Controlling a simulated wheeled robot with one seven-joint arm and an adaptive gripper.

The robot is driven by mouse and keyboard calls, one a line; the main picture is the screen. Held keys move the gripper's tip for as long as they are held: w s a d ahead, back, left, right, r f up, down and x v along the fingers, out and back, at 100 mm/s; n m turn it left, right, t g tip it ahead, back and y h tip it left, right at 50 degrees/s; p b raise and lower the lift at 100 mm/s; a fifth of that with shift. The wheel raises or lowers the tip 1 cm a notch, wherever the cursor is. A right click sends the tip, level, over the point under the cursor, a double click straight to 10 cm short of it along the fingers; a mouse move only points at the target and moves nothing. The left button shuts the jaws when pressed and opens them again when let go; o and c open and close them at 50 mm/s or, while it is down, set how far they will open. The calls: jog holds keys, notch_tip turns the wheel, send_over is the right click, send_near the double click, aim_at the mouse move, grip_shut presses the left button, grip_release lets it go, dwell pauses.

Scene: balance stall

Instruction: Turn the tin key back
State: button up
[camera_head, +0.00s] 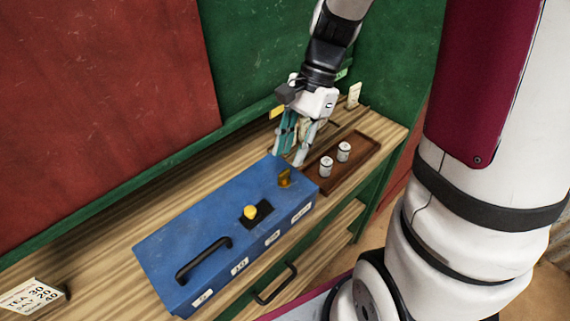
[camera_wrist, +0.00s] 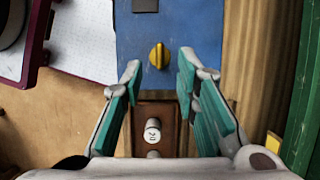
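A blue tin box (camera_head: 205,232) lies on the wooden counter. A yellow key (camera_head: 284,178) stands up from its lid near the end closest to my gripper. The key also shows in the wrist view (camera_wrist: 158,55), upright in the picture, just beyond the fingertips. My gripper (camera_head: 288,155) is open, its teal-padded fingers apart and empty, above and behind the key end of the tin. In the wrist view (camera_wrist: 160,66) the fingers flank the line to the key without touching it.
A yellow knob on a black plate (camera_head: 250,212) and a black handle (camera_head: 203,258) stick up from the lid. A brown tray (camera_head: 362,148) with two white weights (camera_head: 326,166) lies beside the tin. A price card (camera_head: 33,296) stands at left.

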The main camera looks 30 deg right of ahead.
aim_at(284, 171)
jog(key=shift+x, duration=2.4)
grip_shut()
